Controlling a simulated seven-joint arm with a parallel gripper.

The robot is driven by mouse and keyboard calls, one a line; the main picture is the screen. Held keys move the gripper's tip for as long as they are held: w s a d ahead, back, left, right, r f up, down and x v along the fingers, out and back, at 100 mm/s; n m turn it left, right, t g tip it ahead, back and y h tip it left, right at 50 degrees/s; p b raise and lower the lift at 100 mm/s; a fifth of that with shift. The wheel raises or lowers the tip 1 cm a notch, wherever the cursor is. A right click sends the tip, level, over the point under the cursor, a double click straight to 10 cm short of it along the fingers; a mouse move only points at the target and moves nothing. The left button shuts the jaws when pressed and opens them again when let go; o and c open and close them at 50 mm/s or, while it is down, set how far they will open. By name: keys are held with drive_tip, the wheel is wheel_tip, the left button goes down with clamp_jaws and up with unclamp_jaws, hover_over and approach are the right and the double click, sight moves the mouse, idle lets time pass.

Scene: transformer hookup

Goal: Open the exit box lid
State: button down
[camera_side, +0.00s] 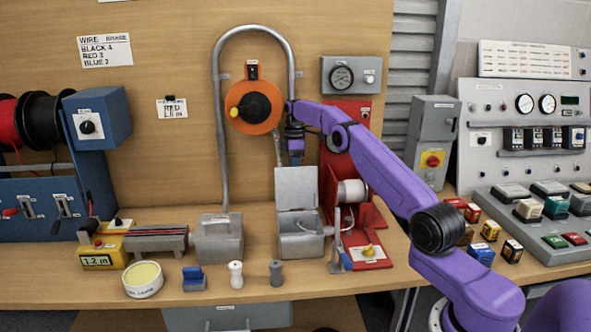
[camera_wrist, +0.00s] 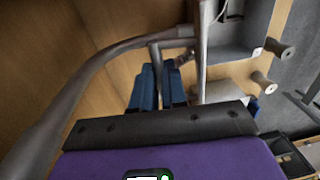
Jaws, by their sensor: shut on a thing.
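The grey exit box (camera_side: 302,246) stands on the bench, right of centre. Its lid (camera_side: 297,190) stands raised, about upright, at the back of the box, so the inside shows from above. My gripper (camera_side: 295,158) points down at the lid's upper edge, its blue fingers close together. In the wrist view, the fingers (camera_wrist: 158,88) are nearly together beside the lid (camera_wrist: 202,50), seen edge-on. My gripper is shut on the lid, though the exact contact is hard to see.
A second grey box (camera_side: 219,240) with a closed top stands to the left. A grey conduit (camera_side: 216,130) arches on the board behind my gripper, near an orange reel (camera_side: 268,118). A red stand (camera_side: 365,260) is close on the right. Small posts (camera_side: 236,274) stand in front.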

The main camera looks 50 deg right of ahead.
drive_tip(key=shift+d+f, duration=0.15)
drive_tip(key=shift+d, duration=0.35)
drive_tip(key=c, duration=1.2)
unclamp_jaws()
drive_tip(key=shift+o, duration=0.2)
drive_tip(key=shift+w+a, duration=0.1)
drive_tip(key=shift+a, duration=0.05)
drive_tip(key=shift+s+a+r, duration=0.1)
drive_tip(key=shift+s+r, duration=0.15)
drive_tip(key=shift+r, duration=0.9)
drive_tip(key=shift+s+a+r, duration=0.1)
drive_tip(key=shift+s+r, duration=0.1)
drive_tip(key=shift+r, duration=0.95)
drive_tip(key=s+a+r, duration=0.5)
drive_tip(key=s+r, duration=0.3)
drive_tip(key=s, duration=0.4)
drive_tip(key=shift+r, duration=0.25)
